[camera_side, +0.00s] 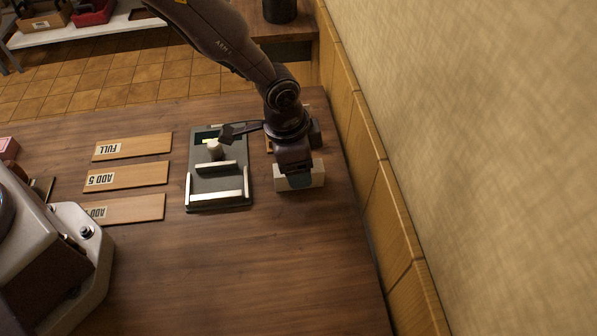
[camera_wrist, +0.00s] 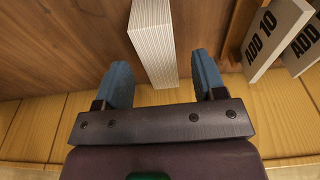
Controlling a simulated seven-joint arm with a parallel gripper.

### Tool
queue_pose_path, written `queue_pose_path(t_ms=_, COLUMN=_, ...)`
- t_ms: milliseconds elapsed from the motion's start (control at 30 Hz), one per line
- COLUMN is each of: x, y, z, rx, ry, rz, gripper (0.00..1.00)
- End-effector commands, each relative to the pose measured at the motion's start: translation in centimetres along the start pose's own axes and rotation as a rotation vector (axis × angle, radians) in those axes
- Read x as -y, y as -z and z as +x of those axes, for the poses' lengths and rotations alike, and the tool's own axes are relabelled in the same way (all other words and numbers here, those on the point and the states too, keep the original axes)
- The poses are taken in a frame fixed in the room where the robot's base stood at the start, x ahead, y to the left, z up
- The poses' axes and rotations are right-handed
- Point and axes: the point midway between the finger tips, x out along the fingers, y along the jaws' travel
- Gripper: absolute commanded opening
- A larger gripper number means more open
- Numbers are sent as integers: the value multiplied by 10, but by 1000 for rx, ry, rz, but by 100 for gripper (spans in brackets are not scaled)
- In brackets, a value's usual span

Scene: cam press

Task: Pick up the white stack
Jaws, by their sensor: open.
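The white stack (camera_wrist: 153,42) is a pale block with fine lines on its side, standing on the wooden table. In the side view the white stack (camera_side: 311,177) shows partly behind my gripper, near the wall side of the table. My gripper (camera_wrist: 158,78) is open, with one blue-grey finger on each side of the near end of the stack in the wrist view. Both fingers look apart from the stack. In the side view my gripper (camera_side: 298,180) is low at the stack and hides part of it.
A grey-green press fixture (camera_side: 218,201) with pale bars and a white cylinder stands left of my gripper. Wooden boards labelled FULL (camera_side: 133,146) and ADD 5 (camera_side: 127,177) lie further left. White ADD 10 cards (camera_wrist: 272,35) stand right in the wrist view. A wood-panelled wall (camera_side: 385,195) bounds the right.

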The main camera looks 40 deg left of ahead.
Motion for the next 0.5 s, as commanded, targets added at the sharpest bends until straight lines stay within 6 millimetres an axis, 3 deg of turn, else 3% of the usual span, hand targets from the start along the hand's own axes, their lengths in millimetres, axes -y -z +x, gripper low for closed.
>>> queue_pose_path(t_ms=133, x=0, y=0, z=17, rx=0, ry=0, rz=-1, gripper=64)
queue_pose_path(t_ms=500, x=0, y=0, z=20, rx=-1, ry=0, rz=-1, gripper=64)
